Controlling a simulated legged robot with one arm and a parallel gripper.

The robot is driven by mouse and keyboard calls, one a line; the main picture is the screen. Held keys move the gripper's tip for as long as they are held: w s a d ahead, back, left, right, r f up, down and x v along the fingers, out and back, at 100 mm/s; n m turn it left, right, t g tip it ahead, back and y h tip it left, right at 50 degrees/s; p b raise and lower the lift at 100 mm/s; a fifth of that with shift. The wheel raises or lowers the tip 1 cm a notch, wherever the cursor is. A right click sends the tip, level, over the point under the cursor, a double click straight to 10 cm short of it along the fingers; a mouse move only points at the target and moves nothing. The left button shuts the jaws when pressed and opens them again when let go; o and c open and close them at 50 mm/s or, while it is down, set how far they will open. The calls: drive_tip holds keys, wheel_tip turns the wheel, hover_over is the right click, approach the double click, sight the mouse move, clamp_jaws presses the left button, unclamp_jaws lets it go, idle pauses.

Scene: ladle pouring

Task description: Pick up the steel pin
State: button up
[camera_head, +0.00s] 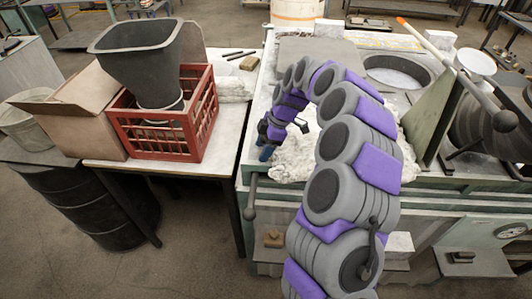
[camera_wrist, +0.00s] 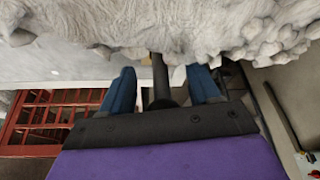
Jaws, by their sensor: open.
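My gripper (camera_head: 267,150) is over the left edge of the bench, beside the pale fibrous heap. In the wrist view its two blue fingers stand apart, with a gap between the tips (camera_wrist: 162,72). A dark upright rod (camera_wrist: 160,80) with a wider collar shows between the fingers; I cannot tell whether it is the steel pin or whether it touches them. Dark thin bars (camera_head: 240,54) lie on the left table behind the crate. I cannot identify the steel pin for certain in the head view.
The pale fibrous heap (camera_head: 294,165) lies under my arm and fills the top of the wrist view (camera_wrist: 160,25). A red crate (camera_head: 196,128) holding a dark hopper (camera_head: 140,65) stands on the left table. A tilted slab (camera_head: 436,115) and dark ladle (camera_head: 490,130) stand right.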

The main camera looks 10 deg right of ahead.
drive_tip(key=shift+a, duration=0.25)
drive_tip(key=shift+c, duration=0.7)
drive_tip(key=shift+d, duration=0.25)
drive_tip(key=c, duration=0.7)
drive_tip(key=shift+c, duration=1)
drive_tip(key=shift+a, duration=0.1)
drive_tip(key=shift+r, duration=0.2)
